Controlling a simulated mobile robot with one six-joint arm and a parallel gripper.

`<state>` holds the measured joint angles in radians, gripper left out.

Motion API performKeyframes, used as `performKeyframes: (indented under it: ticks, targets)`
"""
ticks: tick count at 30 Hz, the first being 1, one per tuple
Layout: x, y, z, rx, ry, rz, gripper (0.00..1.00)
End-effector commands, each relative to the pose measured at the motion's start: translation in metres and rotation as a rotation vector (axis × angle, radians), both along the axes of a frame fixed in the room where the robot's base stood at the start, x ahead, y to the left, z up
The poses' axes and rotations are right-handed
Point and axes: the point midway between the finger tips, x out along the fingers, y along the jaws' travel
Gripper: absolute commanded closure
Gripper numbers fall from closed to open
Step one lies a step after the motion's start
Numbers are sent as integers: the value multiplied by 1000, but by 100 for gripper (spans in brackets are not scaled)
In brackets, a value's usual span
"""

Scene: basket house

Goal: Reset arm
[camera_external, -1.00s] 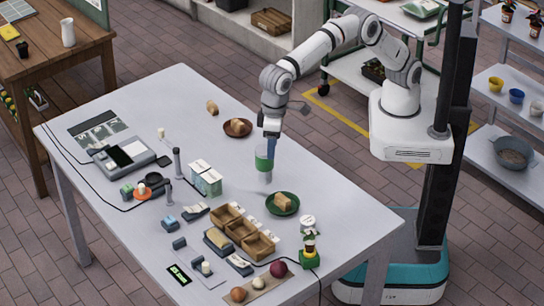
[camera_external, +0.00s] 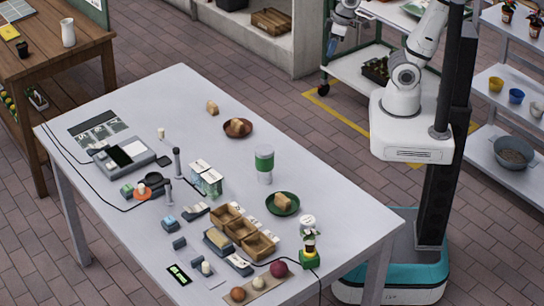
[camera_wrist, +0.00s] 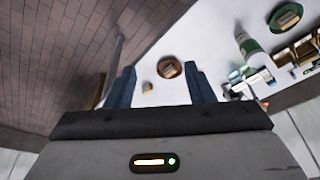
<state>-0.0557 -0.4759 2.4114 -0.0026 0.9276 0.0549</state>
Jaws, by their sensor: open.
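My arm is folded back away from the table, toward the green-framed cart at the top of the external view. My gripper (camera_wrist: 155,88) is open and empty in the wrist view, its two blue fingers apart; in the external view (camera_external: 333,46) it is small, near the cart. A white cylinder with a green band (camera_external: 264,164) stands upright on the white table (camera_external: 330,200), clear of the gripper; it also shows in the wrist view (camera_wrist: 247,45).
A brown plate (camera_external: 238,128) and a green plate (camera_external: 282,204) each hold a tan block. Wooden trays (camera_external: 240,230), small boxes and devices cover the middle and left of the table. The cart's green frame (camera_external: 325,50) and a shelf (camera_external: 510,170) stand near my base.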

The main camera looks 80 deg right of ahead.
Motion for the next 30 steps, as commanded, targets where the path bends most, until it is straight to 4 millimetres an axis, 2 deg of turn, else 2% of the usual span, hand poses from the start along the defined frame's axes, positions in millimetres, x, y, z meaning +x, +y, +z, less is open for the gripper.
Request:
performKeyframes:
  ticks: [1,3,6,30]
  targets:
    - [-11,-7,-6,-5,-6,-6,52]
    - [-21,-12,-12,-11,-11,-3,52]
    - [-27,-15,-16,-16,-14,-3,52]
    - [-27,-15,-16,-16,-13,-2,52]
